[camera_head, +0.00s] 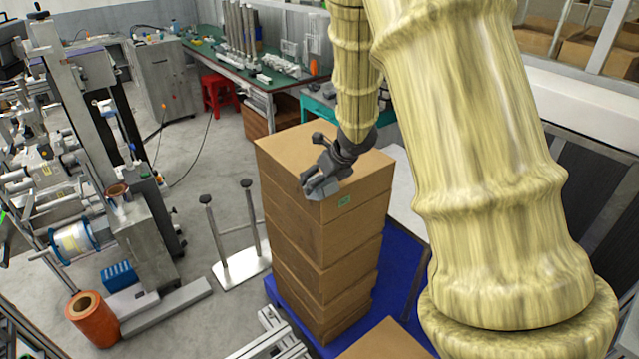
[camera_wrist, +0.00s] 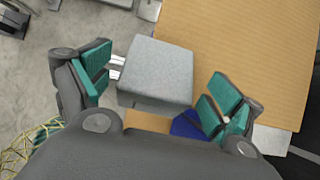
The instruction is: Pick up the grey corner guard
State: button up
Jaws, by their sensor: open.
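The grey corner guard (camera_wrist: 155,72) is a block-like grey piece at the near corner of the top cardboard box (camera_head: 300,150). In the head view a small part of the corner guard (camera_head: 322,192) shows under the fingers; the rest is hidden. My gripper (camera_head: 318,178) is over that corner, pointing down. In the wrist view my gripper (camera_wrist: 158,84) is open, with one green-padded finger on each side of the guard. A gap shows between the guard and the right finger; the left finger is closer, and I cannot tell whether it touches.
The box tops a tall stack on a blue pallet (camera_head: 403,262). A metal stand with two posts (camera_head: 242,267) is left of the stack. An orange roll (camera_head: 92,318) and machinery are farther left. A green-topped workbench (camera_head: 262,75) and red stool (camera_head: 218,92) stand behind.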

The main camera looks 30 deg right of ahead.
jog(key=shift+w+a+f, duration=0.1)
jog(key=shift+w+f, duration=0.3)
jog(key=shift+f, duration=0.15)
jog(key=shift+c, duration=0.3)
jog(key=c, duration=1.1)
jog(key=shift+r, duration=0.75)
notch_tip(320, 180, up, 2)
jog(key=shift+b, duration=0.3)
jog(key=s+a+b, duration=0.2)
jog(key=s, duration=0.2)
jog(key=s+a+r+b, duration=0.1)
jog(key=s+a+b, duration=0.1)
jog(key=s, duration=0.3)
jog(key=s+a+b, duration=0.2)
jog(key=s+a, duration=0.1)
jog(key=s, duration=0.2)
jog(key=shift+a+r, duration=0.25)
jog(key=shift+a, duration=0.1)
